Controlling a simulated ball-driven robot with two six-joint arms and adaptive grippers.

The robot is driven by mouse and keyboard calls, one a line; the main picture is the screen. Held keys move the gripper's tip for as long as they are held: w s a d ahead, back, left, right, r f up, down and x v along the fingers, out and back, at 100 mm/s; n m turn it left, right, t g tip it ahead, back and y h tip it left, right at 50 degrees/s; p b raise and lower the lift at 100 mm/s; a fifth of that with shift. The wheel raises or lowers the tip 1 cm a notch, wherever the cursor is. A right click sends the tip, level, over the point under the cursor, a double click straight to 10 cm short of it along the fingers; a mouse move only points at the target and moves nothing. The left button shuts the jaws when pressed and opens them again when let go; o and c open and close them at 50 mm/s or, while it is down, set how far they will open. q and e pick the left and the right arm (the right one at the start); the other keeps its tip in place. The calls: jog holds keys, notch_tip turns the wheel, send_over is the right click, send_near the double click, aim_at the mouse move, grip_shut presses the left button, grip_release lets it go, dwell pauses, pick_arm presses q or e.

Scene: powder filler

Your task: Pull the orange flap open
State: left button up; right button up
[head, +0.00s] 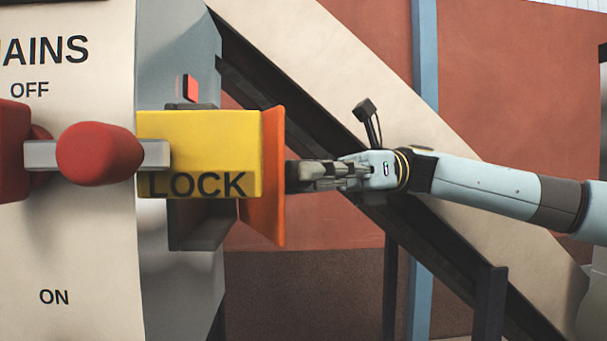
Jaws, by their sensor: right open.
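The orange flap (270,205) stands upright at the right end of a yellow block (195,140) marked LOCK. It is seen nearly edge-on. My right gripper (293,177) is open, with its fingers pointing left at the flap's right side. The fingertips are at or very close to the flap's right edge; I cannot tell whether they touch it. Part of the fingertips may be hidden behind the flap. My left gripper is not in view.
A red-knobbed lever (97,154) sticks out left of the yellow block, on a panel (70,260) marked OFF and ON. A small red light (190,88) sits above the block. A dark diagonal beam (300,120) runs behind my right arm. Below the gripper looks clear.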

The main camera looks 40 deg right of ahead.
notch_tip(320, 180, up, 10)
dwell(0.5)
jog(key=shift+c, duration=0.3)
